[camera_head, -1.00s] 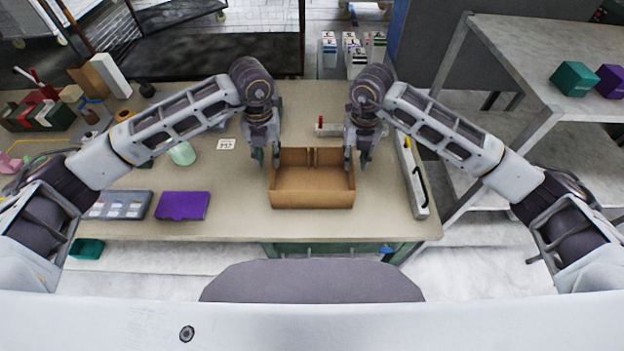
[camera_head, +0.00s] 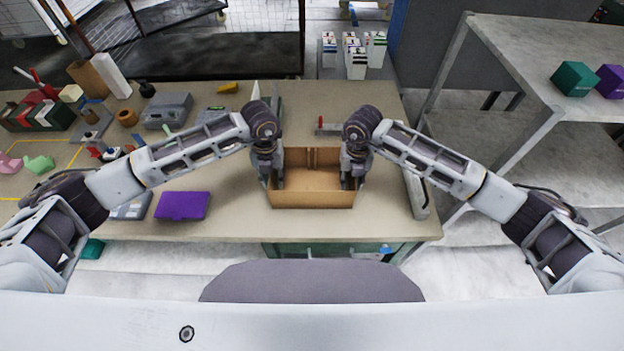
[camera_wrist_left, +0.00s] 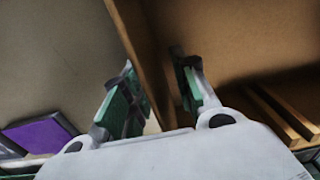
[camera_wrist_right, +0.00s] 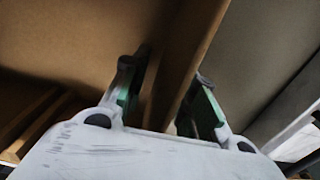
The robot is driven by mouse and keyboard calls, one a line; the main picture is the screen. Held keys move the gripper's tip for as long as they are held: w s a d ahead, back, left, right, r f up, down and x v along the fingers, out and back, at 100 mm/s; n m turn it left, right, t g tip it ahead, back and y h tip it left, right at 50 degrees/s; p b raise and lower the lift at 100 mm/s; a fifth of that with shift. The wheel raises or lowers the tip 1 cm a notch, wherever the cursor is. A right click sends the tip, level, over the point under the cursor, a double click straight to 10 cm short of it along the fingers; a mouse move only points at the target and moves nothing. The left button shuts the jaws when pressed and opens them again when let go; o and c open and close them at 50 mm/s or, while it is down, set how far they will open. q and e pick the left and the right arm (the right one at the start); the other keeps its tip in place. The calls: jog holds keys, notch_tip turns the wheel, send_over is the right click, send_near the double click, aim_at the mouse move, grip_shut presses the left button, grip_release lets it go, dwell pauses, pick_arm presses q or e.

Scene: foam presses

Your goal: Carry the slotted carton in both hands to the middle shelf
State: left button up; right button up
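The slotted carton (camera_head: 312,200) is an open brown box on the workbench, with slats at its back wall. My left gripper (camera_head: 275,182) is at its left wall, and my right gripper (camera_head: 350,180) is at its right wall. In the left wrist view, the left gripper's fingers (camera_wrist_left: 156,64) straddle the carton wall (camera_wrist_left: 138,50), spread with gaps beside it. In the right wrist view, the right gripper's fingers (camera_wrist_right: 167,70) likewise straddle the wall (camera_wrist_right: 195,45), spread apart. The grey shelf unit (camera_head: 500,48) stands at the right; which board is the middle shelf is unclear.
Teal (camera_head: 575,78) and purple (camera_head: 611,82) boxes sit on the upper shelf board. The lower board (camera_head: 575,160) looks clear. A purple case (camera_head: 182,206) lies on the bench left of the carton. A grey bar (camera_head: 416,190) lies close to its right.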

pick_arm(q)
jog(key=shift+f, duration=0.1)
jog(key=shift+c, duration=0.2)
pick_arm(e)
jog(key=shift+f, duration=0.1)
jog(key=shift+c, duration=0.2)
pick_arm(q)
grip_shut()
pick_arm(e)
grip_shut()
pick_arm(q)
jog(key=shift+r, duration=0.25)
pick_arm(e)
jog(key=shift+r, duration=0.25)
